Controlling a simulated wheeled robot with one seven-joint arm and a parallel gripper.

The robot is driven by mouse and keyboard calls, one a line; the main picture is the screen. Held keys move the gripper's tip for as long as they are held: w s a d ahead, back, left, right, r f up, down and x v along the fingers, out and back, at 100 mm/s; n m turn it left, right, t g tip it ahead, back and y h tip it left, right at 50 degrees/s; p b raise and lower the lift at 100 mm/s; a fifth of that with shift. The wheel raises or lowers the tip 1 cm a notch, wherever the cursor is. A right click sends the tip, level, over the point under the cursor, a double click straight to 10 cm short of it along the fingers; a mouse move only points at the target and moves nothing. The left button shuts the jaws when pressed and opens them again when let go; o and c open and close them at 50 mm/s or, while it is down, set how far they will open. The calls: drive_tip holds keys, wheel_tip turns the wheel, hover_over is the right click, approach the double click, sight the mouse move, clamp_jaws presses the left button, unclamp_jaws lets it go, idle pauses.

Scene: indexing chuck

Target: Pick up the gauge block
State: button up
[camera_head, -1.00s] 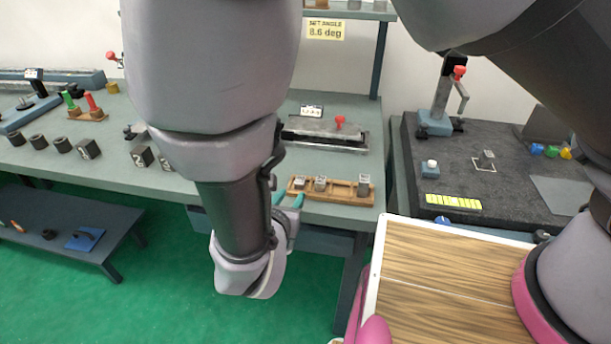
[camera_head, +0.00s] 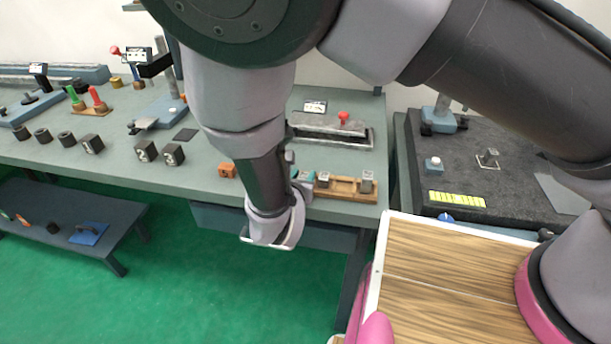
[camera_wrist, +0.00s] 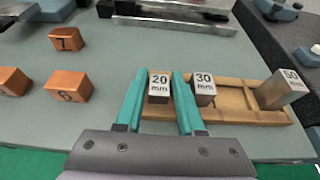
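Three silver gauge blocks stand in a wooden rack (camera_head: 346,193) near the table's front edge. In the wrist view they are marked 20 mm (camera_wrist: 159,86), 30 mm (camera_wrist: 204,86) and 50 mm (camera_wrist: 284,88), from left to right. My gripper (camera_wrist: 161,76) has two teal fingers, apart, with the 20 mm block between them in the picture. A gap shows beside the block, and I cannot tell how far down the fingertips reach. In the head view my gripper (camera_head: 304,178) is at the rack's left end, and my wrist partly hides that end.
Orange numbered blocks (camera_wrist: 68,39) lie left of the rack. A metal fixture with a red knob (camera_head: 343,117) stands behind it. Dark numbered cubes (camera_head: 173,154) are further left. A dark bench (camera_head: 468,165) with a yellow strip is at the right.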

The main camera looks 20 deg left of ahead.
clamp_jaws()
